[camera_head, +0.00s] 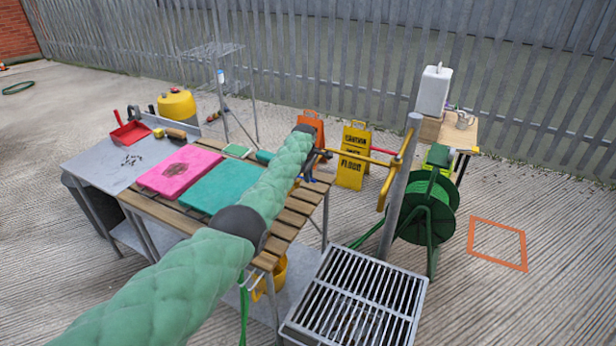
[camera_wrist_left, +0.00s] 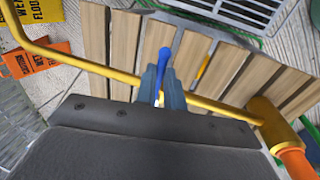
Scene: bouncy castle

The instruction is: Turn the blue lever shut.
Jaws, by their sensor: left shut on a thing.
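The blue lever (camera_wrist_left: 166,57) shows in the left wrist view between the fingertips of my left gripper (camera_wrist_left: 162,84). The gripper is shut on it, and the lever's rounded end sticks out past the fingers. The lever points across the yellow pipe (camera_wrist_left: 86,67), which passes beneath the fingers. The lever's pivot is hidden by the gripper. In the head view my green padded left arm reaches over the bench and largely hides the gripper and lever. There the yellow pipe (camera_head: 362,155) runs right towards a grey post. My right gripper is not in view.
A slatted wooden bench (camera_head: 285,226) bears a pink board (camera_head: 180,170) and a teal board (camera_head: 222,187). A green hose reel (camera_head: 425,210) stands at right, beside the grey post (camera_head: 402,190). A metal grate (camera_head: 355,300) lies in front. Yellow (camera_head: 353,155) and orange (camera_head: 311,124) signs stand behind.

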